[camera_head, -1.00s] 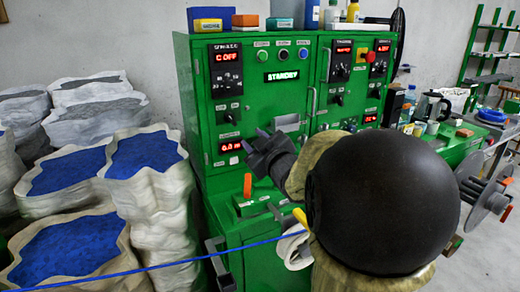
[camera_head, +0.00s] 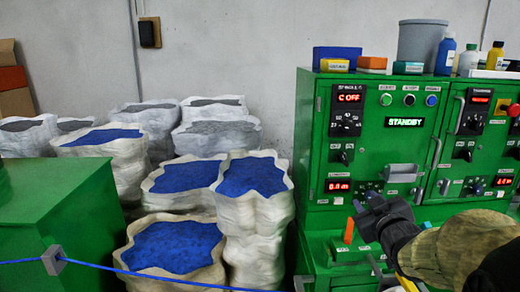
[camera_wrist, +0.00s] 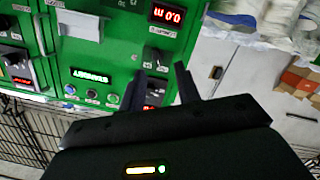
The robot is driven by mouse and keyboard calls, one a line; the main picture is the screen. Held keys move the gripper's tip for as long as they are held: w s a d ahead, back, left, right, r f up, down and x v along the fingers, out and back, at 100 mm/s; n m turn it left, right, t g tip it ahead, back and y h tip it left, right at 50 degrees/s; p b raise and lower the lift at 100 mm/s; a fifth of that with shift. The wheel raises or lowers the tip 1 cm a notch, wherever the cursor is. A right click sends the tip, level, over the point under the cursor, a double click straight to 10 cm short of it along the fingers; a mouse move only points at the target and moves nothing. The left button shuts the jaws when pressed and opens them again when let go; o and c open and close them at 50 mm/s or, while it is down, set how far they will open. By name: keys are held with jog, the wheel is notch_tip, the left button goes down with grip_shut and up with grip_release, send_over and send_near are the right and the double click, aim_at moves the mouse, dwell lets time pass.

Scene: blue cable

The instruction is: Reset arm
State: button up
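My arm reaches in from the right of the head view. My dark gripper (camera_head: 366,200) is in front of the green control cabinet (camera_head: 385,155), near its lower left display. In the wrist view the two fingers of my gripper (camera_wrist: 162,72) stand apart with nothing between them. The cabinet's panel shows upside down behind them in the wrist view. The blue cable (camera_head: 150,275) runs low across the head view, past a grey bracket on the left, and is apart from my gripper.
White sacks with blue contents (camera_head: 172,245) stand left of the cabinet. Another green cabinet (camera_head: 45,205) is at the far left. Bottles, a grey bin (camera_head: 420,42) and small boxes sit on top of the control cabinet. An orange handle (camera_head: 348,231) stands below my gripper.

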jog(key=s+a+f+m+g+p, duration=0.4)
jog(key=s+a+f+g+p, duration=0.3)
jog(key=s+a+f+g, duration=0.6)
jog(key=s+f, duration=0.2)
jog(key=s, duration=0.2)
jog(key=shift+a+m+g+y, duration=0.15)
jog(key=shift+m+g+y, duration=0.15)
jog(key=shift+g+y, duration=0.1)
